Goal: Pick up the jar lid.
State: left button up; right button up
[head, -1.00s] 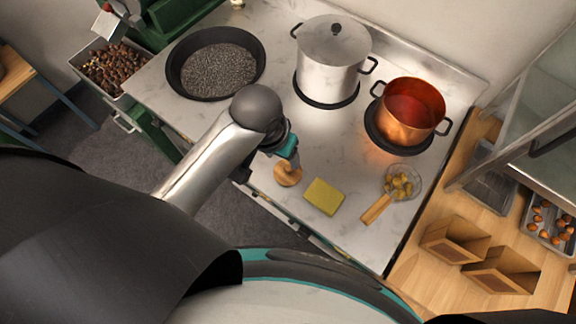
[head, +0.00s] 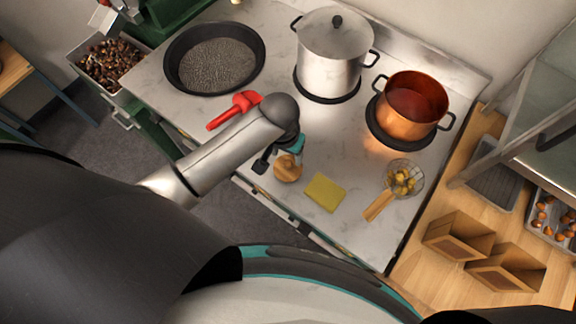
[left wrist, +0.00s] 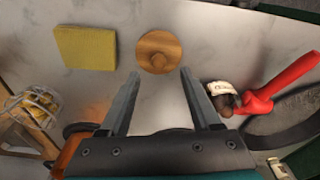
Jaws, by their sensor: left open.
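The jar lid is a round wooden disc (head: 288,171) with a small knob, lying on the pale marble counter. In the left wrist view the lid (left wrist: 158,50) lies just beyond the fingertips, roughly centred between them, knob facing the camera. My left gripper (head: 277,158) is open and empty, beside and over the lid in the head view. Its two fingers (left wrist: 159,73) show apart in the left wrist view, with bare counter between them. I cannot tell its exact height above the lid. My right gripper is not in view.
A yellow sponge (head: 325,193) and a wood-handled strainer (head: 402,179) lie to the right of the lid. A red-handled tool (head: 235,110) lies left of it. A black pan (head: 172,75), a steel pot (head: 334,55) and a copper pot (head: 411,104) stand behind.

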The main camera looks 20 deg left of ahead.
aim_at(288, 163)
pick_arm(q)
jog(key=shift+w+d+f+b, duration=0.1)
jog(key=shift+f+b, duration=0.15)
jog(key=shift+f, duration=1.1)
jog(key=shift+w+f+b, duration=0.1)
jog(key=shift+f+b, duration=0.1)
jog(key=shift+f, duration=1.15)
grip_shut()
